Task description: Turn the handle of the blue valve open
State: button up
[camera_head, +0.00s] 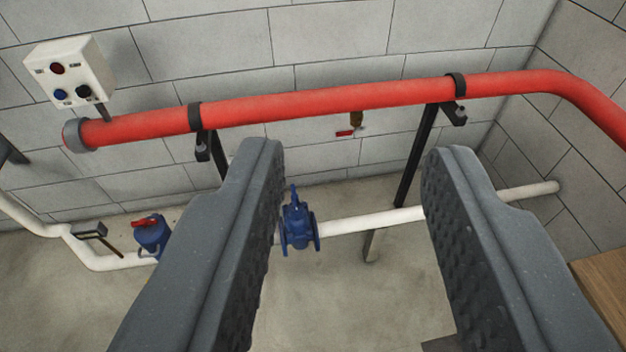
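My gripper (352,165) is open and empty, its two dark grey fingers reaching up from the bottom of the view. A blue valve (298,228) sits on the white pipe (370,221) low near the wall, between the fingers in the picture, just right of the left finger. It is farther off than the fingertips and apart from them. A second blue body (151,236) with a red handle (146,222) is on the white pipe line at the left. The left finger hides the pipe between the two blue parts.
A thick red pipe (330,99) crosses above the valve, held by dark posts (415,157). A small red-handled brass fitting (355,122) hangs below it. A white control box (70,70) is on the wall at upper left. A wooden surface (605,285) is at lower right.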

aim_at(295, 197)
jog(key=z, duration=0.15)
jog(key=i, duration=1.4)
jog(key=u, duration=0.1)
